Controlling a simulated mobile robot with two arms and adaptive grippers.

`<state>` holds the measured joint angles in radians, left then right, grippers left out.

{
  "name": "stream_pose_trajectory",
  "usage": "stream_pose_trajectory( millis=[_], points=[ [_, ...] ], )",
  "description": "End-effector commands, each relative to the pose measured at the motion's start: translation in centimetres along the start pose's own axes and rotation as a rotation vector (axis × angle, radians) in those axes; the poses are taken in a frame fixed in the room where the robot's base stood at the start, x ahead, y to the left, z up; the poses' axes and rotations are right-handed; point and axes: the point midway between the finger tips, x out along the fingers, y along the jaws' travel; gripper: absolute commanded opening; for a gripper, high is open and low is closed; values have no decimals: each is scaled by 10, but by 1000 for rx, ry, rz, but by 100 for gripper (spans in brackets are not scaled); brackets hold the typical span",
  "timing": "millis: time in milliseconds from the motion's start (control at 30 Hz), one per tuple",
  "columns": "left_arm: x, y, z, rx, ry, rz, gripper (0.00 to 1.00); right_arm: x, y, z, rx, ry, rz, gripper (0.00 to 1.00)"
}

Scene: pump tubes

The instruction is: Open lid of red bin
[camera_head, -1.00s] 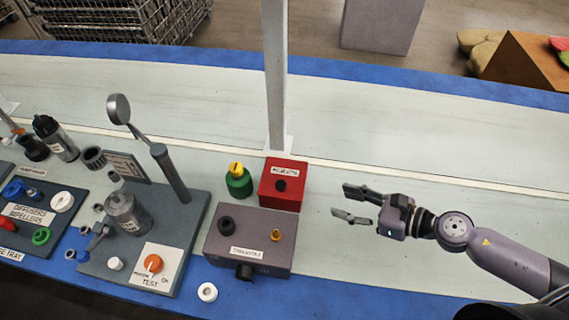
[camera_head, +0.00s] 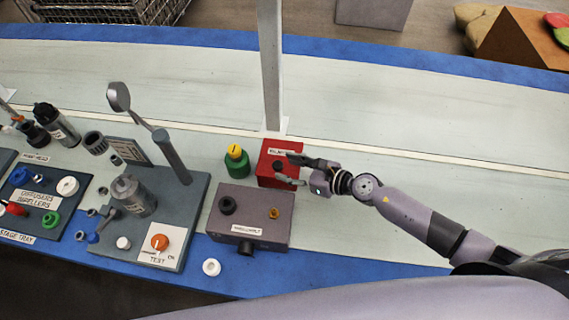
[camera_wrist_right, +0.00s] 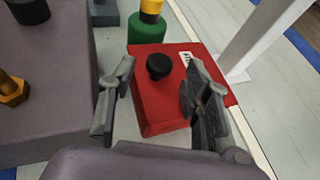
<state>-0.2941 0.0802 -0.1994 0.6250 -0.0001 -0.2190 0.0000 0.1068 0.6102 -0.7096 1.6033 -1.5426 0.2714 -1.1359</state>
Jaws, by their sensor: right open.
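The red bin (camera_head: 268,160) stands on the bench beside the grey box, with a white label and a round black knob (camera_wrist_right: 159,66) on its closed top. My right gripper (camera_head: 290,168) comes in from the right, open, with its fingers over the bin's right part in the head view. In the right wrist view the open fingers (camera_wrist_right: 163,100) lie on either side of the knob, which is apart from both and farther forward. The bin (camera_wrist_right: 160,112) fills the space between them. My left gripper is out of view.
A grey box (camera_head: 265,228) with a black knob and a brass fitting stands left of the bin. A green bottle (camera_head: 237,165) with a yellow cap is close behind it. A grey post (camera_head: 271,70) rises behind the bin. The bench to the right is clear.

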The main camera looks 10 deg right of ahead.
Motion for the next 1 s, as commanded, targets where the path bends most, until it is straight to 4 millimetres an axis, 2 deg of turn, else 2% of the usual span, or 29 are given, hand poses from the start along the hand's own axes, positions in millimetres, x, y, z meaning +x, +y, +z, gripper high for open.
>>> stream_pose_trajectory(
  millis=[100,200,500,1000],
  points=[
    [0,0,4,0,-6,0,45,14,0,0,1,-1,-1,45],
    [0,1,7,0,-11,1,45,19,0,0,1,0,-1,45],
    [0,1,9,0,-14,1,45,21,0,-1,1,1,0,45],
    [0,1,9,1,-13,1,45,21,0,-1,1,1,0,12]
  ],
)
